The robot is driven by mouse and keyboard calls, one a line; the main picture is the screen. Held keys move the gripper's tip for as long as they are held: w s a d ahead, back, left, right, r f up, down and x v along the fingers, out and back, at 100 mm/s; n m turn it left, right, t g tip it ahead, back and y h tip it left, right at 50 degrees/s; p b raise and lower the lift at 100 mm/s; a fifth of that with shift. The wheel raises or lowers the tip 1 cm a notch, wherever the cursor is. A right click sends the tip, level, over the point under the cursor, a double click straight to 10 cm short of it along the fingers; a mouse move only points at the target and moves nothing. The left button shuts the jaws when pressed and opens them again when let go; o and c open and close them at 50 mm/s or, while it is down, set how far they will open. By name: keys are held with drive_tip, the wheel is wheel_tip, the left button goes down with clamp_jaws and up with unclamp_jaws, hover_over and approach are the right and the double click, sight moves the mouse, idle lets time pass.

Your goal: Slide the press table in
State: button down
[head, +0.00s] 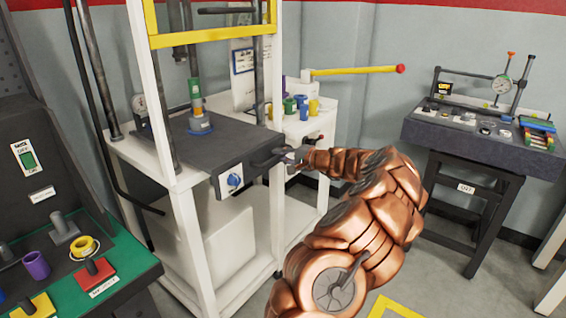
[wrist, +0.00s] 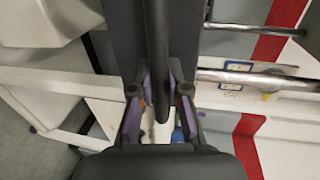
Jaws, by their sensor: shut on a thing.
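The press table (head: 222,150) is a dark grey sliding plate in a white press frame (head: 186,240). Its front edge juts out past the frame posts in the head view. A dark bar handle (wrist: 157,60) is fixed at the table's front. My gripper (head: 291,157) is at this handle, at the front right of the table. In the wrist view my gripper's purple-padded fingers (wrist: 160,95) are closed around the handle bar. The far end of the handle is hidden in the head view.
A white stand (head: 315,130) with coloured cups and a yellow lever with a red knob (head: 400,69) is behind my gripper. A granite table (head: 470,145) with a dial gauge is at the right. A green bench (head: 110,262) is at the left. Floor between is clear.

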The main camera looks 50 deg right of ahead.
sight(271, 150)
drive_tip(key=x, duration=0.3)
drive_tip(key=r+b+x, duration=0.1)
drive_tip(key=x, duration=0.1)
drive_tip(key=shift+w+a+f, duration=0.1)
drive_tip(key=shift+w, duration=0.55)
drive_tip(key=shift+r, duration=0.2)
drive_tip(key=c, duration=1.1)
unclamp_jaws()
drive_tip(key=shift+w+f, duration=0.1)
drive_tip(key=shift+w, duration=0.1)
drive_tip(key=shift+c, duration=0.2)
drive_tip(key=shift+s, duration=0.1)
drive_tip(key=v, duration=1.2)
